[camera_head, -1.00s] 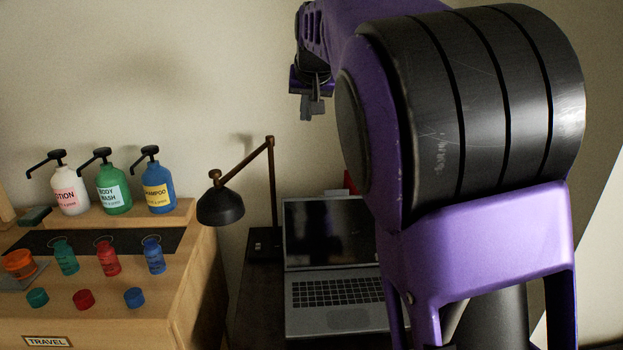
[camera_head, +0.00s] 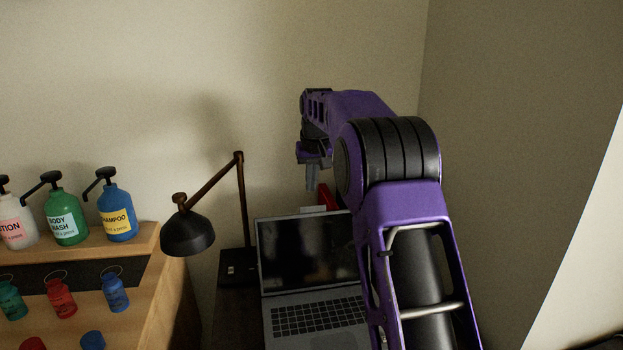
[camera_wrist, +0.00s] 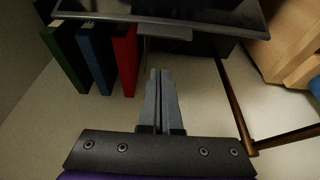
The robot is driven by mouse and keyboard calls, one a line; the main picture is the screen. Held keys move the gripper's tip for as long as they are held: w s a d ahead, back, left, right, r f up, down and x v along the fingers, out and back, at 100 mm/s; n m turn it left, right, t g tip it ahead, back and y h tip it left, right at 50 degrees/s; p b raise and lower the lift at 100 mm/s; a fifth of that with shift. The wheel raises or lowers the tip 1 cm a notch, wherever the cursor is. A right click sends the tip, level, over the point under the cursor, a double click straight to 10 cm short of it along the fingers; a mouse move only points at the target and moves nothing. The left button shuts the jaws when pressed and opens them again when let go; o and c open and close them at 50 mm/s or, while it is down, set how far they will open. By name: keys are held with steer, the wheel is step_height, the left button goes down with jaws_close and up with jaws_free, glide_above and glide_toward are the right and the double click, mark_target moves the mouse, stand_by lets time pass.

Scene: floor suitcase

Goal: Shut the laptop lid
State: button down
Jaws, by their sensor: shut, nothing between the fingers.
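The silver laptop (camera_head: 315,292) stands open on a dark desk, its dark-screened lid (camera_head: 300,250) upright and leaning back a little. My arm covers the laptop's right side in the head view. My gripper (camera_head: 311,186) is above and behind the lid's top edge, pointing down, its fingers together and empty. In the wrist view my gripper (camera_wrist: 158,72) has its closed fingertips just short of the dark lid (camera_wrist: 185,10) at the top of the picture. A gap seems to remain between them; contact cannot be confirmed.
A desk lamp (camera_head: 188,232) stands left of the laptop. Green, blue and red books (camera_wrist: 124,60) stand behind the lid near the wall. A wooden shelf (camera_head: 165,290) with pump bottles and small travel bottles is at the left. Walls close the back and right.

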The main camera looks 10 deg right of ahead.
steer(key=x, duration=0.6)
steer(key=s, duration=0.1)
steer(key=s+r+b, duration=0.1)
steer(key=s, duration=0.2)
steer(key=shift+r+b, duration=0.3)
steer(key=shift+r, duration=0.1)
steer(key=shift+s+r, duration=0.1)
steer(key=shift+s, duration=0.05)
